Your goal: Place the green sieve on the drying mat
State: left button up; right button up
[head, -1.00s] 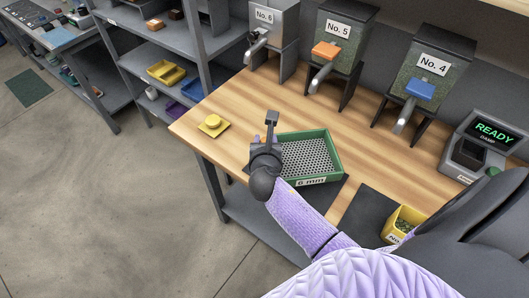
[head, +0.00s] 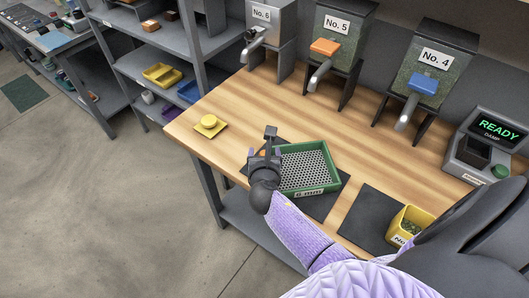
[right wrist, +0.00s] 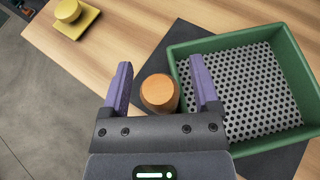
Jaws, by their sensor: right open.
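The green sieve (head: 335,165), a square tray with a perforated floor and a "6 mm" label, lies on a dark mat (head: 323,207) on the bench. The mat shows around it, also in the right wrist view (right wrist: 190,36). The sieve's green wall (right wrist: 287,48) fills the right of that view. A round wooden knob (right wrist: 158,93) stands beside its left wall; the join is not clear. My right gripper (head: 268,150) is at the sieve's left side. Its fingers (right wrist: 160,85) are open around the knob, with gaps on both sides. My left gripper is not in view.
A second dark mat (head: 365,215) lies to the right, with a yellow bin (head: 400,220) at its edge. A yellow piece (head: 210,127) sits at the bench's left. Hoppers No. 6, No. 5 (head: 340,55) and No. 4 (head: 428,85) and a READY meter (head: 478,150) line the back.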

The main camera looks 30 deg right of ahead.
jog(key=shift+r, duration=0.15)
jog(key=p+v, duration=0.4)
jog(key=v, duration=0.8)
jog(key=s+a+f+m+g+y, duration=0.1)
jog(key=s+f+m+g+y, duration=0.15)
jog(key=s+f+m, duration=0.55)
jog(key=s+a+f+m+g+y, duration=0.1)
jog(key=s+f+m+g+y, duration=0.15)
jog(key=f, duration=0.85)
jog(key=s+d+f+m+g+y, duration=0.1)
jog(key=s+f+m+g, duration=0.25)
jog(key=s+m, duration=0.5)
jog(key=s+d+f+m+g+y, duration=0.1)
jog(key=s+f+m+g, duration=0.1)
jog(key=s+f+m, duration=0.5)
jog(key=s+f+m+b, duration=0.1)
jog(key=s+f+b, duration=0.2)
jog(key=f+b, duration=0.2)
jog(key=b, duration=0.2)
jog(key=shift+f+b, duration=0.15)
jog(key=shift+b, duration=0.15)
jog(key=shift+s, duration=0.15)
